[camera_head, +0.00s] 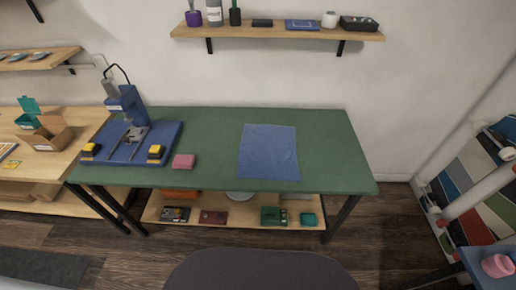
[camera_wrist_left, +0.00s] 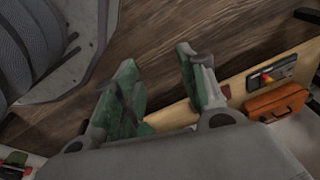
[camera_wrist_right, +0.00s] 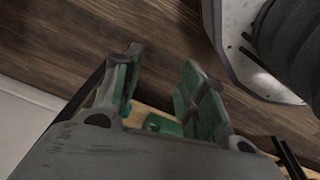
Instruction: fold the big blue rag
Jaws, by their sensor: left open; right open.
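The big blue rag (camera_head: 268,153) lies spread flat on the green-topped table (camera_head: 330,150), right of the table's middle. It looks unfolded, with slight wrinkles. Neither gripper shows in the head view. In the left wrist view my left gripper (camera_wrist_left: 160,85) is open and empty, with the wooden floor beyond its fingers. In the right wrist view my right gripper (camera_wrist_right: 160,85) is open and empty, also over the floor. The rag is in neither wrist view.
A blue press fixture (camera_head: 130,145) with yellow-black parts stands at the table's left. A lower shelf (camera_head: 250,208) holds several boards and boxes. A wall shelf (camera_head: 280,33) hangs above. The table right of the rag is clear.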

